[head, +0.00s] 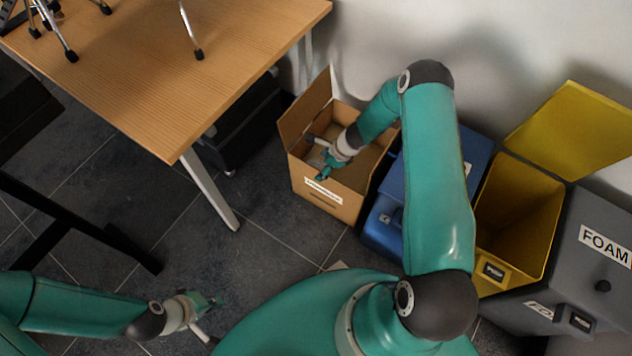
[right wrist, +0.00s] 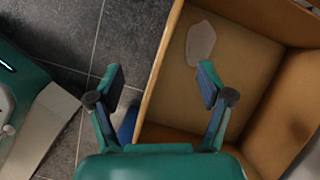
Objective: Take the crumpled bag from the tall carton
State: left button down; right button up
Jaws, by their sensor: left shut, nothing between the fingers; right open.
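The tall carton (head: 335,195) is an open brown box with a raised flap and a white label on its front, on the floor by the wall. In the right wrist view, a pale, flattish patch, probably the crumpled bag (right wrist: 200,43), lies inside the carton (right wrist: 160,75), near its wall. I cannot make the bag out in the head view. My left gripper (head: 212,318) is shut and empty, low at the left.
A blue bin (head: 385,225) stands right of the carton, then an open yellow bin (head: 520,215) and a grey bin (head: 590,255) marked FOAM. A wooden table (head: 190,70) with its leg stands to the left.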

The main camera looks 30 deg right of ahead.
jog(key=w+d+f+m+t+b, duration=0.1)
jog(key=w+d+f+m, duration=0.2)
jog(key=d, duration=0.1)
jog(key=m+b, duration=0.1)
jog(key=b, duration=0.3)
send_near(319, 165)
jog(key=shift+t+h, duration=0.3)
jog(key=shift+h, duration=0.1)
jog(key=x, duration=0.5)
jog(key=shift+s+a+f, duration=0.1)
jog(key=shift+s+a, duration=0.2)
jog(key=shift+a, duration=0.05)
jog(key=shift+b+x, duration=1.65)
jog(key=shift+x, duration=1)
pick_arm(q)
notch_tip(319, 165, down, 10)
jog(key=shift+f, duration=0.15)
pick_arm(e)
jog(key=c, duration=0.8)
